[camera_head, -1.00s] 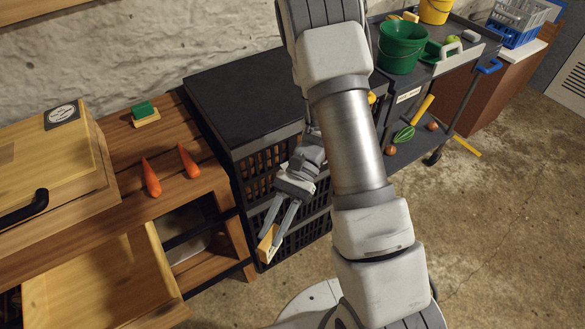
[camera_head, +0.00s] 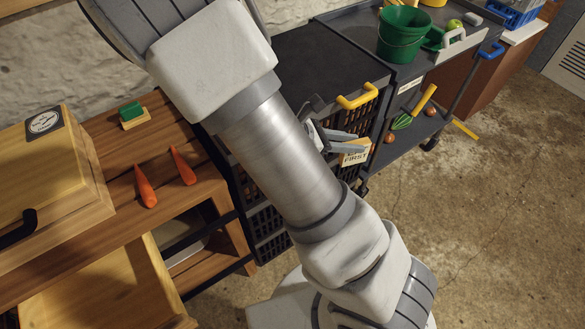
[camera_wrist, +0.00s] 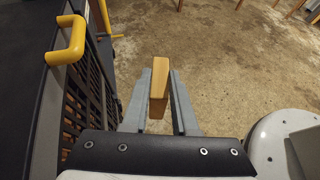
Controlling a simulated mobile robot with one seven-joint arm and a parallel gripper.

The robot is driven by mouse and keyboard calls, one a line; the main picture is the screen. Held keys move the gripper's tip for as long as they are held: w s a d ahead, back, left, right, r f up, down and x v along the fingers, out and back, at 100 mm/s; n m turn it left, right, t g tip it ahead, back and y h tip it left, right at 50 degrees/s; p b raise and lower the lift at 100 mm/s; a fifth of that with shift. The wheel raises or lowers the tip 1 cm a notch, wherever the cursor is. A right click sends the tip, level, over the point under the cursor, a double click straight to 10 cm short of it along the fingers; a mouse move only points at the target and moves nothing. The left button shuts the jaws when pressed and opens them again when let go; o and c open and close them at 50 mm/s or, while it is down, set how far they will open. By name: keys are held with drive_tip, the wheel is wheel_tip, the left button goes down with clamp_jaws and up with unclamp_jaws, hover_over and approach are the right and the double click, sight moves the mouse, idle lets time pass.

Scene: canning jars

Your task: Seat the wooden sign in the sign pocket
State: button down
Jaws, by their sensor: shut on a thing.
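The wooden sign (camera_head: 355,155) is a small pale block with dark lettering, of which "FIRST" can be read. My gripper (camera_head: 352,140) is shut on it and holds it in the air in front of the black slatted crate stack. In the wrist view the sign (camera_wrist: 159,88) stands upright between the two grey fingers of my gripper (camera_wrist: 158,95), over the concrete floor. My arm hides part of the crate front. I cannot make out the sign pocket for certain; a small white label (camera_head: 410,84) shows on the dark cart's edge.
A yellow handle (camera_head: 357,97) sticks out from the crate stack (camera_head: 318,60), close to my gripper; it is also in the wrist view (camera_wrist: 66,42). The dark cart (camera_head: 345,25) carries a green bucket (camera_head: 403,35). Two carrots (camera_head: 183,166) lie on the wooden bench. Floor at right is open.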

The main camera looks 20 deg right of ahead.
drive_tip(key=w+r+n+t, duration=0.2)
drive_tip(key=w+n+t, duration=0.1)
drive_tip(key=w+t, duration=0.15)
drive_tip(key=shift+n+g+y, duration=0.25)
drive_tip(key=shift+n+y, duration=0.05)
drive_tip(key=a+f+b, duration=0.1)
drive_tip(key=a+f, duration=0.2)
drive_tip(key=a, duration=0.1)
drive_tip(key=a+f+b, duration=0.1)
drive_tip(key=a+f, duration=0.3)
drive_tip(key=a+f+b, duration=0.1)
drive_tip(key=a+f, duration=0.2)
drive_tip(key=a, duration=0.1)
drive_tip(key=shift+w+a+f+b, duration=0.15)
drive_tip(key=shift+w+f+b, duration=0.15)
drive_tip(key=shift+w+b, duration=0.1)
drive_tip(key=c, duration=0.7)
unclamp_jaws()
